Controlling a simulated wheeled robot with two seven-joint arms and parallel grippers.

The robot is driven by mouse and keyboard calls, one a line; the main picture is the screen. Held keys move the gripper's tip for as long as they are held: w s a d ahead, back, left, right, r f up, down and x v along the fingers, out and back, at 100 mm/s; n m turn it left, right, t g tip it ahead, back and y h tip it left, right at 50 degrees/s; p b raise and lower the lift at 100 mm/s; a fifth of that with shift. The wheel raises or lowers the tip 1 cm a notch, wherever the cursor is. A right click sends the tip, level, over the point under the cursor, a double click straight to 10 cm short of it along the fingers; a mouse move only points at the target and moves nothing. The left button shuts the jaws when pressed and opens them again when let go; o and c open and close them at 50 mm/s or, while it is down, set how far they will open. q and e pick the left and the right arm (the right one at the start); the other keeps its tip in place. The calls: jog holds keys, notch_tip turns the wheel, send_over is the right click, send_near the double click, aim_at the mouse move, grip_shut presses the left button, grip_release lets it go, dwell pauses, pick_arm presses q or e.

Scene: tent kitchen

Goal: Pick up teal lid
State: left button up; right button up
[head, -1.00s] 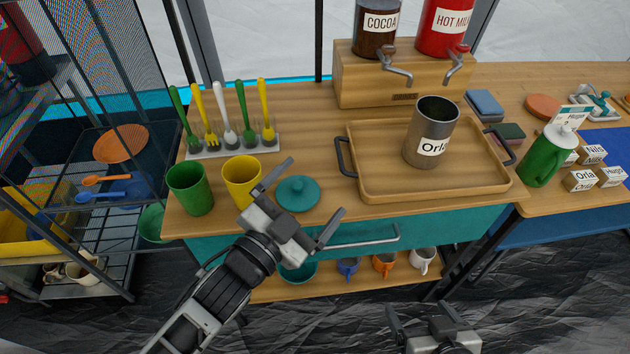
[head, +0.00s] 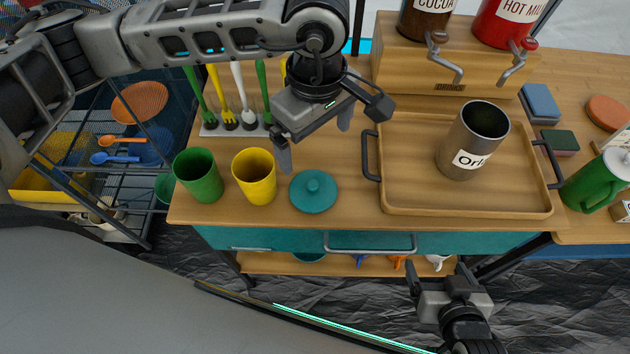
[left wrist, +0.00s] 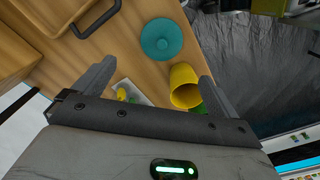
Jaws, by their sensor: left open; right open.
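The teal lid (head: 313,191) is round with a small knob on top. It lies flat on the wooden counter, between the yellow cup and the tray. It also shows in the left wrist view (left wrist: 161,39), beyond the open fingers. My left gripper (head: 316,138) is open and empty, above the counter and behind the lid in the head view, apart from it. In the left wrist view the left fingers (left wrist: 152,80) are spread wide. My right gripper (head: 436,280) is open and empty, low in front of the counter.
A yellow cup (head: 255,177) stands close left of the lid, with a green cup (head: 198,174) beside it. A wooden tray (head: 400,205) with a metal mug (head: 471,140) is to the right. A cutlery holder (head: 215,130) and a drinks dispenser (head: 450,70) stand behind.

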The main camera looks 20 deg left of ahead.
pick_arm(q)
send_over(313, 184)
jog(key=f, duration=0.8)
jog(key=shift+d+f+b, duration=0.25)
jog(key=shift+f+b, duration=0.05)
jog(key=shift+b, duration=0.05)
jog(key=shift+f, duration=0.4)
jog(key=f, duration=0.1)
jog(key=f+b, duration=0.1)
jog(key=f, duration=0.1)
jog(key=f+b, duration=0.1)
jog(key=f, duration=0.1)
jog(key=shift+a, duration=0.3)
jog(key=c, duration=0.9)
pick_arm(e)
jog(key=shift+a+f, duration=0.4)
jog(key=shift+f, duration=0.2)
pick_arm(q)
jog(key=shift+o, duration=0.2)
